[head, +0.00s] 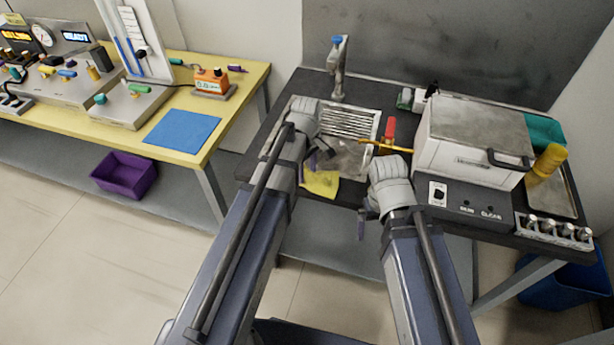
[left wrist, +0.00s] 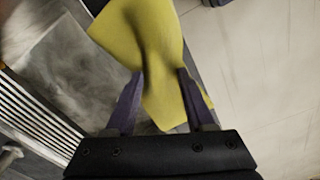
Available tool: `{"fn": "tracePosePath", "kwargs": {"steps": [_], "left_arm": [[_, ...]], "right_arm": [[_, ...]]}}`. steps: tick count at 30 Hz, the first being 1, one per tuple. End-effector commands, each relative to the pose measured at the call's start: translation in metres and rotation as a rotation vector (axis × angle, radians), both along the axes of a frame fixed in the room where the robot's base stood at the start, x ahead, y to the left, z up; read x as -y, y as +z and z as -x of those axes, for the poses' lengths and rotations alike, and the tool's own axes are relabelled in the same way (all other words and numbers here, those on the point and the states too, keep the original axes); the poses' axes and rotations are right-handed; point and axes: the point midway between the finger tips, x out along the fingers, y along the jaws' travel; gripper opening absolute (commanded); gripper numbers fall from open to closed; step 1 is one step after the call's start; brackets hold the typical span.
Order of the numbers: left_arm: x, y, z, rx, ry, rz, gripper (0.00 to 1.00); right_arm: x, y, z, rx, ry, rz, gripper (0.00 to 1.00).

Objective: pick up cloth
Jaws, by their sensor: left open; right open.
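A yellow cloth (head: 320,184) hangs at the front edge of the dark sink counter, below my left gripper (head: 312,165). In the left wrist view the cloth (left wrist: 150,35) is creased and passes between the two purple fingers of my left gripper (left wrist: 160,78). These fingers are apart, one on each side of the cloth. I cannot tell whether they touch it. My right gripper (head: 363,220) is at the counter's front edge, to the right of the cloth. Its wrist hides most of it, and one purple finger shows.
A sink with a ribbed drainer (head: 348,122) and a tap (head: 338,65) lies behind my left gripper. A red-handled yellow tool (head: 388,140) and a grey-lidded machine (head: 475,120) stand to the right. A yellow table (head: 215,130) with a blue mat (head: 182,131) is at the left.

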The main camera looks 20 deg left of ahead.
Motion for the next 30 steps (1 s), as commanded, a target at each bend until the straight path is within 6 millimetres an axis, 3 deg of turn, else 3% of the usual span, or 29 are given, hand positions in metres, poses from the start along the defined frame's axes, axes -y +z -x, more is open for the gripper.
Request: {"fn": "tracePosePath", "kwargs": {"steps": [20, 24, 30], "left_arm": [[0.0, 0.0, 0.0, 0.0, 0.0, 0.0, 0.14], [0.0, 0.001, 0.0, 0.0, 0.0, 0.0, 0.02], [0.0, 0.022, 0.0, 0.0, 0.0, 0.0, 0.0]], "right_arm": [[0.0, 0.0, 0.0, 0.0, 0.0, 0.0, 1.0], [0.0, 0.001, 0.0, 0.0, 0.0, 0.0, 1.0], [0.0, 0.022, 0.0, 0.0, 0.0, 0.0, 1.0]]}}
